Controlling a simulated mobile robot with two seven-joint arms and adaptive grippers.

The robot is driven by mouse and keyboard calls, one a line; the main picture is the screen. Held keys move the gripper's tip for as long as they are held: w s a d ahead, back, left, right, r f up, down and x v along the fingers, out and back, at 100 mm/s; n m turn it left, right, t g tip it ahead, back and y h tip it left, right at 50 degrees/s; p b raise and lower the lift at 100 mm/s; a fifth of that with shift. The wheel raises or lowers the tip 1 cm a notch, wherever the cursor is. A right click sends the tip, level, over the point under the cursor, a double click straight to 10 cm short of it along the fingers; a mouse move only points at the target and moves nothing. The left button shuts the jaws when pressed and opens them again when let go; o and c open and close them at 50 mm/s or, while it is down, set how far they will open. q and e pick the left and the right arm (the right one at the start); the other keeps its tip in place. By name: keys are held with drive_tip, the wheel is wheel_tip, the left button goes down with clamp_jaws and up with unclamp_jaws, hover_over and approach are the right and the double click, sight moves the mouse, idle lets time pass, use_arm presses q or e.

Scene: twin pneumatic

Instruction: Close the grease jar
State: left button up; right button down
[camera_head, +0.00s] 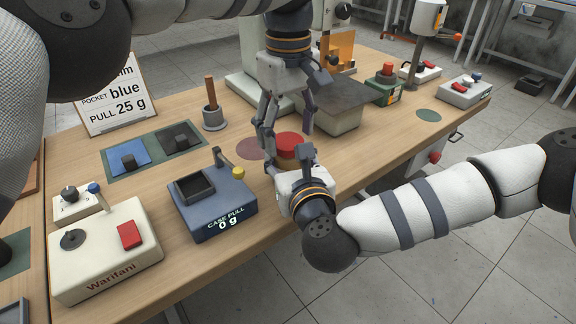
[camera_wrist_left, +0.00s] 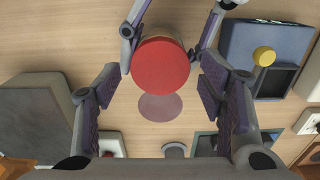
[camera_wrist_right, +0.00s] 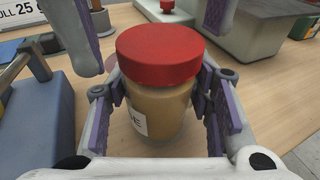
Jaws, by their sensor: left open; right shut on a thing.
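The grease jar (camera_wrist_right: 158,112) is a tan jar with a partly visible label, upright in the right wrist view. Its red lid (camera_wrist_right: 158,52) sits level on top; I cannot tell how tight it is. The lid also shows in the head view (camera_head: 289,142) and from above in the left wrist view (camera_wrist_left: 160,66). My right gripper (camera_wrist_right: 160,108) is shut on the jar's body below the lid. My left gripper (camera_head: 288,128) points down over the lid, open, its fingers on either side and apart from it. The left wrist view shows its two purple pads (camera_wrist_left: 160,98).
A brownish disc (camera_wrist_left: 160,107) marks the table beside the jar. The blue case-pull box (camera_head: 212,205) stands left of my right gripper. A grey-topped block (camera_head: 338,97) stands close behind the jar. A mortar with pestle (camera_head: 214,117) is further left.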

use_arm(q)
drive_tip(key=shift+f, duration=0.45)
drive_tip(key=shift+c, duration=0.3)
drive_tip(key=c, duration=1.1)
drive_tip(key=m, duration=0.3)
drive_tip(key=shift+c, duration=0.2)
drive_tip(key=o, duration=1.3)
drive_tip(key=shift+c, duration=0.2)
drive_tip(key=shift+r, duration=0.1)
